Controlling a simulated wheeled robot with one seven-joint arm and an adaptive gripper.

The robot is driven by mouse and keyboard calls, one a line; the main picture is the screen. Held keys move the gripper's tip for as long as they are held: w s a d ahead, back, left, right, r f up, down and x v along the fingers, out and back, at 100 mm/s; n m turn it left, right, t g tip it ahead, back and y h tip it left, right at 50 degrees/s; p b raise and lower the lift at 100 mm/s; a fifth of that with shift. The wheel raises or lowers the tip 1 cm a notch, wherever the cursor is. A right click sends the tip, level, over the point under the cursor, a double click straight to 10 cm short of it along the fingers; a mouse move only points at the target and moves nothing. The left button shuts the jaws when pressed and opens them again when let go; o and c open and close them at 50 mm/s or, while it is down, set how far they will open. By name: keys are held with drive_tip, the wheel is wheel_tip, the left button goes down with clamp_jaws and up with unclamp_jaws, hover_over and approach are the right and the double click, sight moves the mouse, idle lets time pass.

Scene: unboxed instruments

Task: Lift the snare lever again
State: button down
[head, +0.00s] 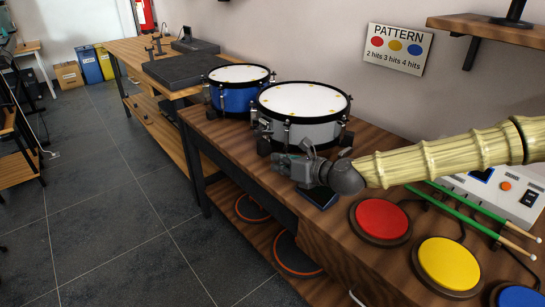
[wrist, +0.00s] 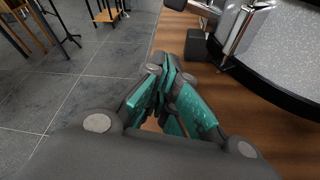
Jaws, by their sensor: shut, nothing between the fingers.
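The silver-grey snare drum (head: 298,128) with a white head stands on the wooden bench. Its speckled grey shell (wrist: 290,62) fills the upper right of the wrist view. A bright metal fitting (wrist: 240,30) shows on the shell there, with a dark block (wrist: 202,46) beside it. I cannot tell which part is the snare lever; my gripper may hide it in the head view. My gripper (head: 280,164) is at the drum's near lower side, by the bench's front edge. In the wrist view its teal-padded fingers (wrist: 164,76) are together and empty, left of the drum and apart from it.
A blue drum (head: 238,98) stands behind the snare. Red (head: 381,219) and yellow (head: 449,263) pads, green sticks (head: 480,212) and a white control box (head: 500,192) lie to the right. Open floor (head: 105,215) is left of the bench.

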sight(264, 133)
drive_tip(key=b+x, duration=0.3)
drive_tip(key=x, duration=0.6)
drive_tip(key=shift+a+f, duration=0.15)
drive_tip(key=shift+f, duration=0.05)
drive_tip(key=r+p, duration=0.2)
drive_tip(key=r, duration=0.1)
drive_tip(key=shift+w+d+r, duration=0.2)
drive_tip(key=shift+d+r, duration=0.1)
drive_tip(key=shift+d, duration=0.1)
drive_tip(key=shift+w+r, duration=0.15)
drive_tip(key=shift+r, duration=0.05)
drive_tip(key=shift+d, duration=0.1)
